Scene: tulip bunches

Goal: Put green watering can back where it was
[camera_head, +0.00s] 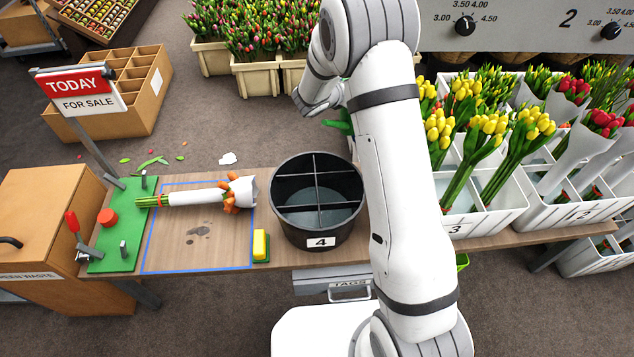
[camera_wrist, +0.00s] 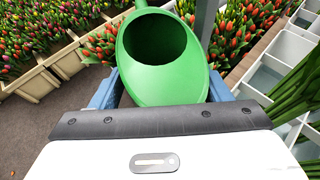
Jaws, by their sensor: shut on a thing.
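The green watering can (camera_wrist: 165,84) fills the upper middle of the wrist view, with its dark round opening facing the camera and a tube at the top. My gripper (camera_wrist: 162,90) has its blue fingers on either side of the can and is shut on it. In the head view only a small green part of the can (camera_head: 341,122) shows left of my arm, beyond the back edge of the bench. The rest of the can and my gripper are hidden behind my arm there.
The wooden bench (camera_head: 350,248) carries a black four-part bucket (camera_head: 320,235) marked 4, a wrapped orange tulip bunch (camera_head: 200,197), a yellow sponge (camera_head: 261,245) and white tulip crates (camera_head: 485,225). Tulip boxes (camera_head: 258,79) stand behind. A small green thing (camera_head: 462,262) shows below the bench's front edge.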

